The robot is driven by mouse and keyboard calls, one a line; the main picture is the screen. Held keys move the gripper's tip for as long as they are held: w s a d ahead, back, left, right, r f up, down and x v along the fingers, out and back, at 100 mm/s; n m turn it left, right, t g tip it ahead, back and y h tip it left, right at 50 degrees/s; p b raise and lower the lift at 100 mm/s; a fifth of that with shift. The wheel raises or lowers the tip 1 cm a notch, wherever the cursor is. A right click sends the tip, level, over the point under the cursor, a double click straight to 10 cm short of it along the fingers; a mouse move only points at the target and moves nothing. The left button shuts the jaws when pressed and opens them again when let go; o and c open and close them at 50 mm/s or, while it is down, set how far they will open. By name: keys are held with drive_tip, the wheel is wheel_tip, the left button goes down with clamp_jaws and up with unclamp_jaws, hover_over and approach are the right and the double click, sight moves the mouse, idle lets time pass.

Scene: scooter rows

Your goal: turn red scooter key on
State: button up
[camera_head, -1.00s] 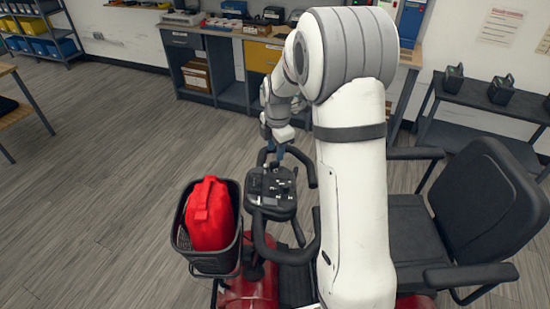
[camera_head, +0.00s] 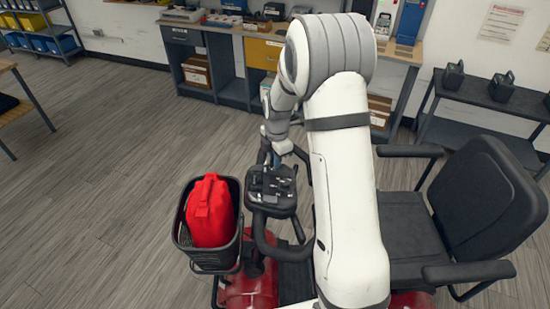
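The red scooter (camera_head: 250,289) stands in front of me, with its black seat (camera_head: 478,205) at the right. Its black control console (camera_head: 271,190) sits between the handlebars. The key is too small to make out on the console. My gripper (camera_head: 277,160) is at the far edge of the console, pointing down, at the end of my white arm. Its fingers are small and partly hidden, so I cannot see whether they are open or touching anything.
A black front basket (camera_head: 212,262) holds a red bag (camera_head: 209,212) left of the console. A workbench (camera_head: 235,65) stands behind, and a dark shelf with several chargers (camera_head: 452,76) is at the back right. The floor at left is clear.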

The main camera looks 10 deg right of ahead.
clamp_jaws()
drive_tip(key=shift+m, duration=0.3)
drive_tip(key=m+b, duration=0.2)
drive_tip(key=m, duration=0.2)
drive_tip(key=shift+w+g, duration=0.1)
drive_tip(key=shift+g, duration=0.2)
drive_tip(key=m, duration=0.3)
drive_tip(key=shift+m+b, duration=0.3)
drive_tip(key=shift+m, duration=0.1)
drive_tip(key=shift+r+m+g, duration=0.1)
drive_tip(key=shift+m+g, duration=0.3)
drive_tip(key=shift+m, duration=1.2)
drive_tip(key=o, duration=0.6)
unclamp_jaws()
drive_tip(key=shift+c, duration=0.2)
